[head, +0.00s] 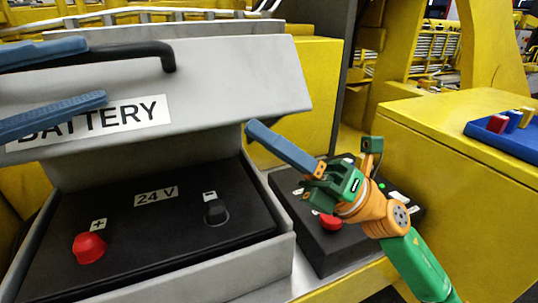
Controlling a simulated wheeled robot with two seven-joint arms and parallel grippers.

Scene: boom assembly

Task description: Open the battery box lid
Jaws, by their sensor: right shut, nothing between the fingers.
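The grey battery box lid (235,85) is raised and tilted up over the battery box (283,270), its BATTERY label (135,115) facing me. A dark bar handle (130,52) is on the lid. The black 24 V battery (150,240) shows beneath, with a red cap and a black terminal. My left gripper (100,75) is at the lid's left side, its blue fingers apart, the upper one overlapping the handle and the lower one in front of the label.
A black control box (325,255) with a red button (330,222) stands right of the battery box, under my right gripper. A yellow cabinet (460,130) at the right carries a blue tray (480,132) with coloured pieces. Yellow machine structure fills the back.

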